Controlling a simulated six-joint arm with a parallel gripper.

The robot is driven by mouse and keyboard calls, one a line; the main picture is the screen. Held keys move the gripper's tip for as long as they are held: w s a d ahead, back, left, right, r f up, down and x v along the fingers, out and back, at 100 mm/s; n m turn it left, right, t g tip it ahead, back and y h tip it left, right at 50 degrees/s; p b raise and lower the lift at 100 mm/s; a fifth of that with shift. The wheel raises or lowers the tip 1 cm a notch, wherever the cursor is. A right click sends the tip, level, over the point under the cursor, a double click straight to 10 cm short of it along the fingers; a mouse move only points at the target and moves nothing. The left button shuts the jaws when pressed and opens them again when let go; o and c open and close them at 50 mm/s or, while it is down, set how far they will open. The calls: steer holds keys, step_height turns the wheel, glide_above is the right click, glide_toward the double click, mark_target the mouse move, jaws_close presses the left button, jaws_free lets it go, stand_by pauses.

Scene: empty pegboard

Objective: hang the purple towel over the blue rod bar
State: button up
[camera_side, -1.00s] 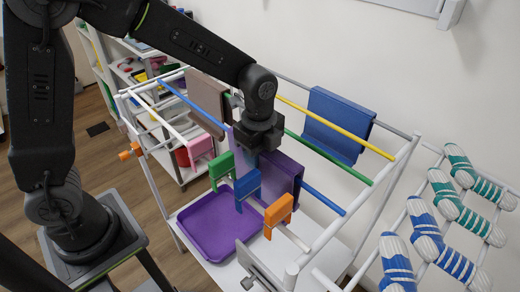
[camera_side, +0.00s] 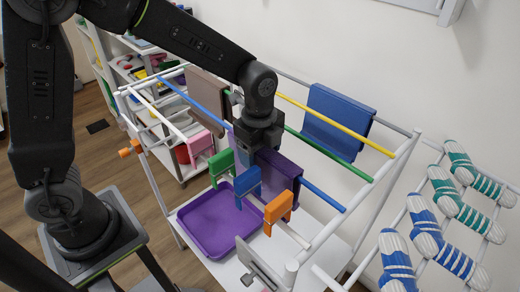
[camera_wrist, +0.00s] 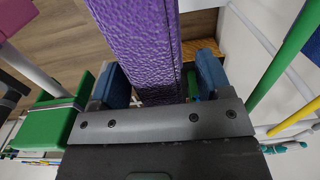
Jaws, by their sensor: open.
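The purple towel (camera_side: 281,172) hangs folded at the blue rod bar (camera_side: 322,196), which comes out from the towel's right edge close to its top. The towel appears draped over the rod; the far side of the fold is hidden in the side view. My gripper (camera_side: 252,158) is right at the towel's upper left part, and its fingertips are mostly hidden there. In the wrist view, the towel (camera_wrist: 145,40) runs as a purple band between my gripper's (camera_wrist: 160,85) two blue-padded fingers. The fingers are apart, with a gap on the right side of the towel.
Green (camera_side: 221,165), blue (camera_side: 247,185) and orange (camera_side: 278,210) clips sit on a white front rail. A purple tray (camera_side: 215,222) lies below. A blue towel (camera_side: 338,122) hangs behind, beyond a green rod (camera_side: 335,158) and a yellow rod (camera_side: 345,130). Shoes (camera_side: 450,228) stand at right.

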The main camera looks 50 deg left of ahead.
step_height(320, 180, up, 13)
steer(key=s+a+n+t, duration=0.2)
steer(key=s+a+n, duration=0.2)
steer(key=s+n, duration=0.4)
steer(key=s+a+n+t, duration=0.3)
steer(key=s+a+n, duration=0.1)
steer(key=s+n, duration=0.4)
steer(key=shift+s+a+n, duration=0.15)
steer(key=shift+s+n, duration=0.25)
steer(key=shift+n, duration=0.6)
stand_by(0.5)
